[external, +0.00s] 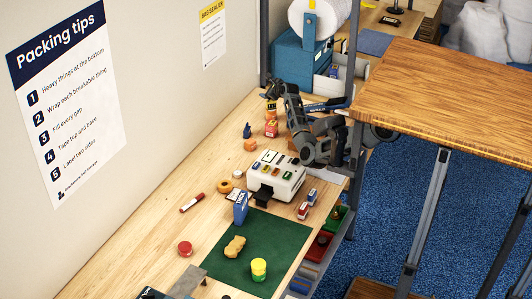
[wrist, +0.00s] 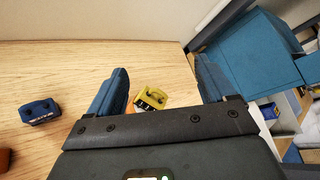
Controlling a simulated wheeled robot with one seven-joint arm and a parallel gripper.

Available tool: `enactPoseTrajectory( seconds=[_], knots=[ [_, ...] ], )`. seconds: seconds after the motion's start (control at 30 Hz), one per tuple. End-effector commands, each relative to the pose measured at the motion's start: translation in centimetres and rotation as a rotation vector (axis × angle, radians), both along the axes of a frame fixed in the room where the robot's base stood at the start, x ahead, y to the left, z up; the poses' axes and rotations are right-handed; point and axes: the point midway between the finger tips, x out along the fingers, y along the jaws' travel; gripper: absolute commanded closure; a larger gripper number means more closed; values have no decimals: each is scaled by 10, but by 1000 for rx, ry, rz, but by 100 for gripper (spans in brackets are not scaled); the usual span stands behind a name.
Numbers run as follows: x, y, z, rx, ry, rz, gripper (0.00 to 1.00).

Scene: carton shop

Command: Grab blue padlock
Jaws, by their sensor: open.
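A small dark blue object (wrist: 40,111), which looks like the blue padlock, lies on the wooden bench at the left of the wrist view, with two dark spots on top and pale marks on its front. It shows in the external view (external: 247,131) near the wall side. My gripper (wrist: 163,70) is open, with its blue fingers apart and nothing held. The blue object is outside the fingers, to their left. A yellow object (wrist: 151,98) with black and white marks shows between the fingers; it also shows below my gripper (external: 271,88) in the external view.
A red item (external: 271,128) and an orange block (external: 250,145) are close to the blue object. A white machine (external: 276,175) stands nearer the camera. A blue cabinet (wrist: 245,62) is at the wrist view's right. Bare bench lies around the blue object's wall side.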

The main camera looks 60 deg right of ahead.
Motion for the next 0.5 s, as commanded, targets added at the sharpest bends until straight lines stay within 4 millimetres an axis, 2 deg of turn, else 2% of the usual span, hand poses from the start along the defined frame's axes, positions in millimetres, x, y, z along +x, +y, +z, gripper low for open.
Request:
enactPoseTrajectory(
  seconds=[0.27,0.5],
  knots=[
    [15,18,13,-449,298,416,17],
    [21,43,13,-886,513,806,17]
  ],
)
